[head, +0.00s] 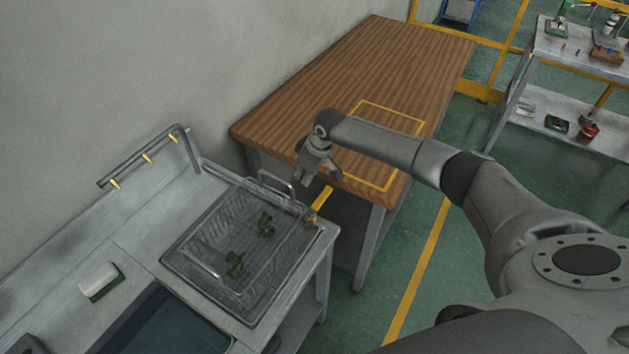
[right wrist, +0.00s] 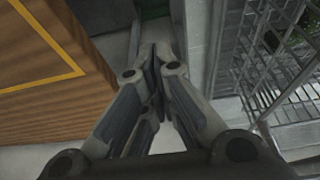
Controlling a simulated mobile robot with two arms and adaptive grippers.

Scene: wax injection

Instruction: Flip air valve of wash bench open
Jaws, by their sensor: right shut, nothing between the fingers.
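The wash bench (head: 110,235) is the grey metal bench at the lower left in the head view. A yellow lever (head: 322,198), which looks like the air valve's handle, sticks out at its right end, beside the wire basket. The valve's body is too small to make out clearly. My right gripper (head: 318,180) is above and just behind the lever, pointing down, apart from it as far as I can tell. In the right wrist view its fingers (right wrist: 155,60) meet and hold nothing; I cannot make out the lever there. My left gripper is not in view.
The wire basket (head: 205,242) with green pieces stands on the bench; its wires show at the right of the wrist view (right wrist: 250,60). A wooden table (head: 340,75) stands behind the gap under my gripper. A pipe with yellow nozzles (head: 145,157) runs along the wall.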

